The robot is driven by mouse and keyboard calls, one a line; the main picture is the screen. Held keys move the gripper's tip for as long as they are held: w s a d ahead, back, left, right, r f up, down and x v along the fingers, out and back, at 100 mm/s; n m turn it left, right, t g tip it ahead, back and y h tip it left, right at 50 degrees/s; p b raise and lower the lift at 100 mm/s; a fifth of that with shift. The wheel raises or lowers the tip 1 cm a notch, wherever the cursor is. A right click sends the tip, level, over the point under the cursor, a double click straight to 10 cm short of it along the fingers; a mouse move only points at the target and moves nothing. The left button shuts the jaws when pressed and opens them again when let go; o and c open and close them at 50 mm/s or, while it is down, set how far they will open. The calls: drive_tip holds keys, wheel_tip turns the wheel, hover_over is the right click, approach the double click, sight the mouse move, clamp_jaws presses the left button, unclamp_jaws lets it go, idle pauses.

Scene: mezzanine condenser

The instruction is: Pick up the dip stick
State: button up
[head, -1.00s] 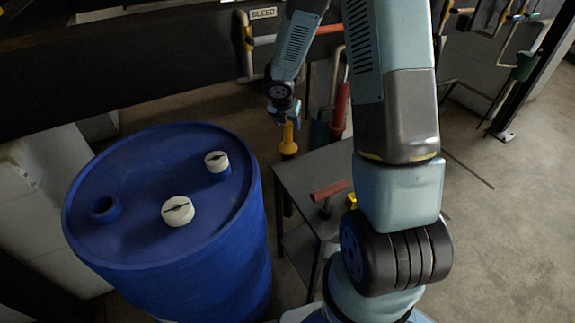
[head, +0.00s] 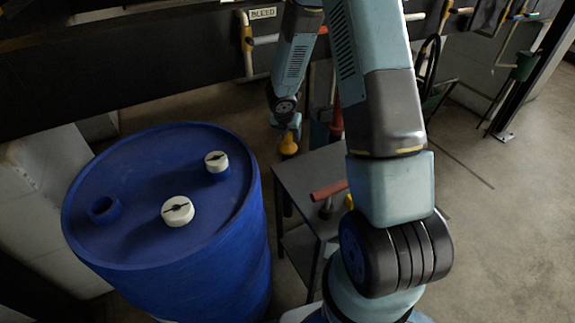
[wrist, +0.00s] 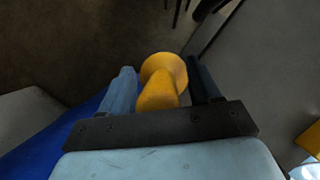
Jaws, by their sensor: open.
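The dip stick appears to be the yellow flared handle (head: 289,146), just right of the blue drum and by the far left corner of the grey table. In the wrist view the yellow handle (wrist: 161,82) lies between my two fingers, its wide end away from the palm. My gripper (head: 288,127) is open, above and around the narrow part of the handle. A gap shows on the left side; on the right the dark finger is very near, and I cannot tell if it touches. Anything below the handle is hidden or too dark to tell.
A large blue drum (head: 135,245) with white caps (head: 178,211) stands at the left. The grey table (head: 300,178) carries a red-handled item (head: 329,190) and a small yellow thing. Pipes and a dark beam (head: 130,70) run behind. Open floor lies at the right.

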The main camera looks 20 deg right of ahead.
drive_tip(key=shift+c, duration=0.4)
clamp_jaws()
drive_tip(key=shift+r, duration=0.1)
